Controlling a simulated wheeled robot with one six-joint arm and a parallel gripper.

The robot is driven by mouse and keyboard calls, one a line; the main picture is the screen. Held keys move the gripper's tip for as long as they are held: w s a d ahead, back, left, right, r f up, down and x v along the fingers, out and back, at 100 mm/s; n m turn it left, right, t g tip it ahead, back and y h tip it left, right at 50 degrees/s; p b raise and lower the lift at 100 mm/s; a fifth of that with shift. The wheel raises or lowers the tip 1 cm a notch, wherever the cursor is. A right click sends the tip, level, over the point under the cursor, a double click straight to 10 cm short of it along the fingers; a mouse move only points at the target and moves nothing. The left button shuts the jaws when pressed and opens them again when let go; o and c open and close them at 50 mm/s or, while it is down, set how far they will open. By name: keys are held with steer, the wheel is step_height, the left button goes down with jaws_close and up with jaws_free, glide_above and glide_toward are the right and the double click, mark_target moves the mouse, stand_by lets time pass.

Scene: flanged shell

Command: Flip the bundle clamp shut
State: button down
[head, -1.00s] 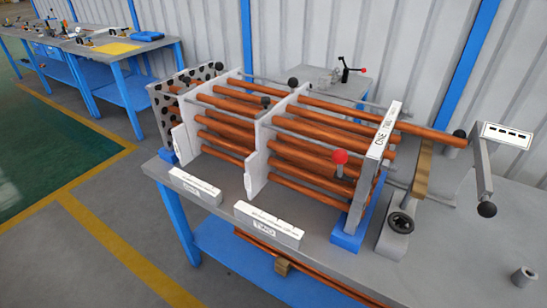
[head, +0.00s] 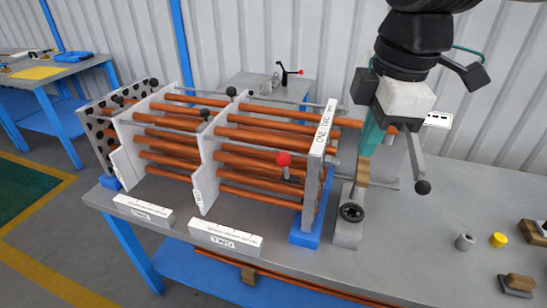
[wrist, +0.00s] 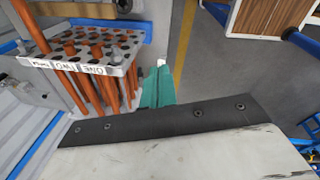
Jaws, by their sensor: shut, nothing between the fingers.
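The copper tube bundle (head: 262,134) lies level through white upright plates and an end plate (head: 318,150) marked ONE and TWO. A lever with a red ball knob (head: 284,159) stands upright at its near side; I cannot tell for sure that this is the bundle clamp. My gripper (head: 370,140) hangs right of the end plate, its teal fingers shut and empty, over the grey stand with a wooden block (head: 362,172). The fingers (wrist: 157,88) also show in the wrist view, right of the tubes and end plate (wrist: 95,65). Their tips' contact cannot be told.
A black handwheel (head: 352,212) sits on the stand. Label blocks (head: 225,238) line the bench's front edge. A grey cylinder (head: 465,241) and yellow cylinder (head: 498,240) stand at right. Bench between is clear.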

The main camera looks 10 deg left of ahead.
mark_target(285, 168)
steer(key=s+a+n, duration=0.2)
steer(key=a+n, duration=0.7)
steer(key=a, duration=0.6)
steer(key=shift+s+a+r+n+y, duration=0.15)
steer(key=shift+r+n+y, duration=0.15)
step_height(285, 168, down, 10)
steer(key=a, duration=0.1)
steer(key=w, duration=0.1)
steer(key=w+d+r, duration=0.1)
steer(key=w, duration=0.2)
steer(key=shift+d+r, duration=0.25)
steer(key=shift+d, duration=0.15)
steer(key=shift+w+r+g, duration=0.2)
steer(key=shift+w+g, duration=0.2)
steer(key=shift+g, duration=0.2)
